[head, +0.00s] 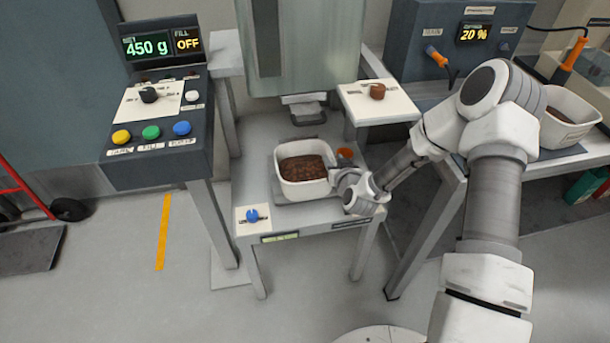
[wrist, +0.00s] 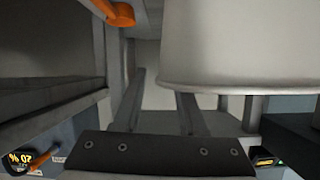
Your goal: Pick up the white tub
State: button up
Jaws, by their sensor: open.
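The white tub (head: 281,184) stands upright on the small stand under the hopper spout in the head view, with brown granular contents inside. Its pale wall fills the upper right of the wrist view (wrist: 240,45). My gripper (head: 341,180) is at the tub's right side, close to its wall. The gripper is open, and no part of the tub shows held between the fingers. Whether a finger touches the wall cannot be told, and the fingertips are partly hidden in the head view.
A second white tub (head: 567,132) stands on the right-hand bench. The metal hopper (head: 300,50) is above the stand. A control console (head: 155,110) at left reads 450 g and fill off.

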jog(key=shift+w+a+f, duration=0.2)
jog(key=shift+w+f, duration=0.05)
jog(key=shift+w, duration=0.35)
grip_shut()
jog(key=shift+r, duration=0.1)
dwell(0.9)
